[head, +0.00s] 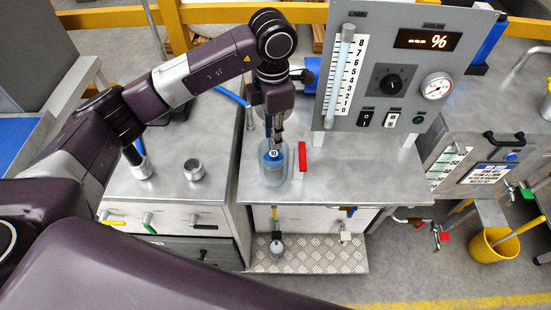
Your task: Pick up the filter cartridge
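A clear cylindrical housing (274,175) stands upright near the front of the grey metal bench. Inside it is a blue part with a small round pale label, which looks like the filter cartridge (272,157). My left gripper (275,140) points down over the housing, with its fingertips at the top of the blue part. The fingers look close together. At this size I cannot tell whether they grip the blue part or only stand just above it. My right gripper is not in view.
A red bar-shaped handle (302,158) stands just right of the housing. A grey control panel (392,75) with a scale, dial and gauge rises behind right. A small metal cylinder (194,170) sits on the left bench. A yellow bucket (493,246) is at right. The bench's right front is clear.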

